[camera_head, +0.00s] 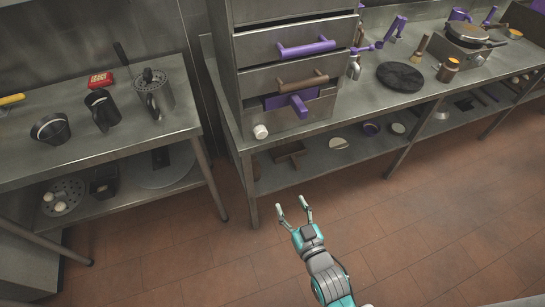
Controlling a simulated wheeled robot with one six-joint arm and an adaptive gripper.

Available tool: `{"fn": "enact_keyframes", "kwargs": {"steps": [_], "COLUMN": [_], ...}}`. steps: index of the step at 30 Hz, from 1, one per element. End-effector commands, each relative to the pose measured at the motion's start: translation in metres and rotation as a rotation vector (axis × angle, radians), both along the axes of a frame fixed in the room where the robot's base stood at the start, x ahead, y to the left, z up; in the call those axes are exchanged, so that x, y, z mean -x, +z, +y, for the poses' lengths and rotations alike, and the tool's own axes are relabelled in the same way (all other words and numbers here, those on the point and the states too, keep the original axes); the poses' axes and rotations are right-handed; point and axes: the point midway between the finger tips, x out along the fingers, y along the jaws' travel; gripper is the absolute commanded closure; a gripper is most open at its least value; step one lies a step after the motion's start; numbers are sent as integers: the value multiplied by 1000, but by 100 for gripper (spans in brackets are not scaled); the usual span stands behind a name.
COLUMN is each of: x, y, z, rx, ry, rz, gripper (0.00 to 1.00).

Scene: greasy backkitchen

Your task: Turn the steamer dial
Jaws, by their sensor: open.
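The steamer (246,66) is a tall grey metal cabinet with stacked drawers, standing on the counter. A small white round dial (261,131) sits at the lower left of its front. To its right are a purple lever (299,105) and drawers with a brown handle (302,82) and a purple handle (306,47). My gripper (293,210) is open and empty, over the floor in front of the counter. It is lower in the picture than the dial and a little to its right, clearly apart from it.
The counter's lower shelf (314,163) holds pans and lids. A left table (70,165) carries dark jugs (101,108), a utensil pot (154,94) and a red box (101,79). A black round plate (400,76) lies right of the steamer. The tiled floor (420,230) is clear.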

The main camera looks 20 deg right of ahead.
Motion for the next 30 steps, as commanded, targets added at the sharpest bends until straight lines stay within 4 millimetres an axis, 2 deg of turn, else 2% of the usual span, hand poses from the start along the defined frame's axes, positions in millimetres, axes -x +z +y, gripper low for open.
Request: {"fn": "enact_keyframes", "kwargs": {"steps": [1, 3, 9, 13, 22, 30], "x": [-25, -54, -119, -142, -164, -197], "y": [6, 12, 33, 42, 46, 47], "z": [0, 0, 0, 0, 0, 0], "rx": [0, 0, 0, 0, 0, 0], "ry": [0, 0, 0, 0, 0, 0], "rz": [-18, -33, -65, -76, -79, -80], "gripper": [40, 40, 40, 40, 40, 40]}}
